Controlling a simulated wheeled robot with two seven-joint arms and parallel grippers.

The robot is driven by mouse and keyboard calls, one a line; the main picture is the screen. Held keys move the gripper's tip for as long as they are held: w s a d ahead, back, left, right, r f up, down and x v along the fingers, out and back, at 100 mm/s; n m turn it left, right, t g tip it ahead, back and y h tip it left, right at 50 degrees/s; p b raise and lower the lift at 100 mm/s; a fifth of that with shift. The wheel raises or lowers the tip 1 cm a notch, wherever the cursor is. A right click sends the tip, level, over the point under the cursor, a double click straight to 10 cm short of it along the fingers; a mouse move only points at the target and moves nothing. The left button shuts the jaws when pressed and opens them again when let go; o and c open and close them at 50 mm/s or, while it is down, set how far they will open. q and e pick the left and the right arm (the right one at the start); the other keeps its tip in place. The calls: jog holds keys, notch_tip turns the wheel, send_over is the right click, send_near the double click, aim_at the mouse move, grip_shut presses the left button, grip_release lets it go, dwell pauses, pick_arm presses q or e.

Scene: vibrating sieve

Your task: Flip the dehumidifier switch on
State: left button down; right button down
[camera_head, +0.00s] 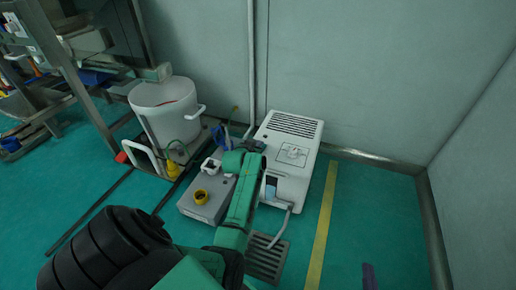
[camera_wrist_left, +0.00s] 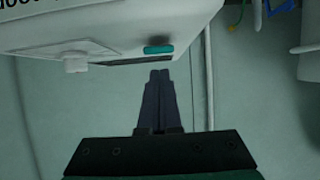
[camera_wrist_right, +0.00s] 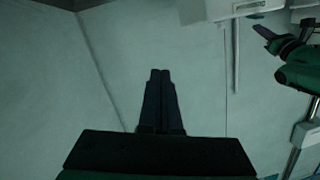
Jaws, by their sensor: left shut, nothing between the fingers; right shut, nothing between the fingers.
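The white dehumidifier (camera_head: 282,180) stands against the back wall, with a slatted grille and a round dial on top. It fills the upper left of the left wrist view (camera_wrist_left: 110,25), upside down, with a teal switch (camera_wrist_left: 158,49) near its edge. My left gripper (camera_wrist_left: 160,73) is shut and empty, its tips close to the switch in that picture; I cannot tell whether they touch. My left arm hides the switch in the head view. My right gripper (camera_wrist_right: 160,73) is shut and empty, facing bare wall; its dark tip shows low right in the head view (camera_head: 368,275).
A white drum (camera_head: 166,108) on a cart and a metal frame stand to the left. A pipe (camera_head: 250,70) runs down the wall. The floor right of the yellow stripe (camera_head: 322,225) is mostly clear.

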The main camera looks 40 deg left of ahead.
pick_arm(q)
jog(key=shift+s+f+b, duration=0.1)
jog(key=shift+f+b, duration=0.2)
jog(key=shift+f, duration=0.3)
pick_arm(e)
jog(key=w+r+t, duration=0.2)
jog(key=w+r, duration=0.2)
jog(key=r, duration=0.3)
jog(key=shift+d, duration=0.2)
jog(key=shift+w, duration=0.1)
